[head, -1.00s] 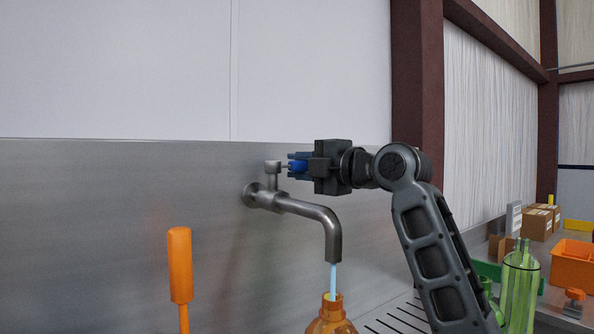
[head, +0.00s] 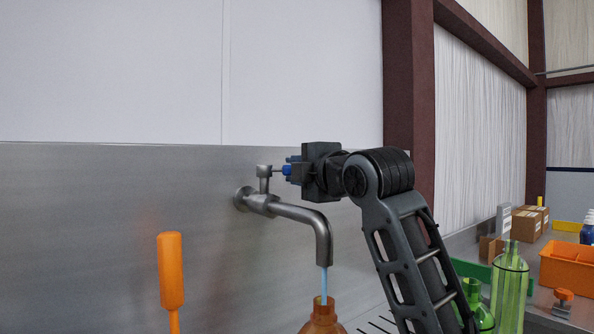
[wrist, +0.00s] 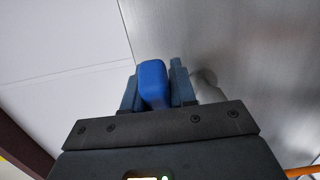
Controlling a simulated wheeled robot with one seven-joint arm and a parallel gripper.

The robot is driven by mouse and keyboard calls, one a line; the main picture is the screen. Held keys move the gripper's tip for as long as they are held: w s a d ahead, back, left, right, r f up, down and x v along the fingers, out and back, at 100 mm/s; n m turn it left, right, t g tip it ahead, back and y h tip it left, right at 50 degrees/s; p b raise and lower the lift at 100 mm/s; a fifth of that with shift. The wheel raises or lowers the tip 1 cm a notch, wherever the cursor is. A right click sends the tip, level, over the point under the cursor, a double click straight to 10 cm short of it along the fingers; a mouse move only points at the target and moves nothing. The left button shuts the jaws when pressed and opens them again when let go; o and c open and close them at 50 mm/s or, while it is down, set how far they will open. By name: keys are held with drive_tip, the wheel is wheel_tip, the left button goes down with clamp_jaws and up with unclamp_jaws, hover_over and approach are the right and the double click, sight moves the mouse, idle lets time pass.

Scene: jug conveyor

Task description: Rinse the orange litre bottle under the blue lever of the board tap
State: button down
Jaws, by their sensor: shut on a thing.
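The board tap (head: 300,214) sticks out from the steel splashback, with a stream of water (head: 324,280) running from its spout. The orange litre bottle (head: 322,316) stands under the spout with its open neck up, and the stream goes down into the neck. Its lower part is cut off by the picture's bottom edge. The blue lever (head: 286,170) is at the top of the tap, and it also shows in the wrist view (wrist: 153,82). My gripper (head: 291,170) is shut on the blue lever, with a finger on either side of it.
An orange-handled tool (head: 171,270) stands upright left of the tap. Green bottles (head: 510,285), an orange crate (head: 568,265) and cardboard boxes (head: 528,222) are at the right. A slotted drain (head: 376,322) lies below my arm. The wall above the tap is clear.

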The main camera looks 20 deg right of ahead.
drive_tip(key=c, duration=1)
unclamp_jaws()
drive_tip(key=s+d+b, duration=0.1)
drive_tip(key=s, duration=0.6)
drive_tip(key=shift+s+b, duration=0.3)
drive_tip(key=shift+s, duration=0.05)
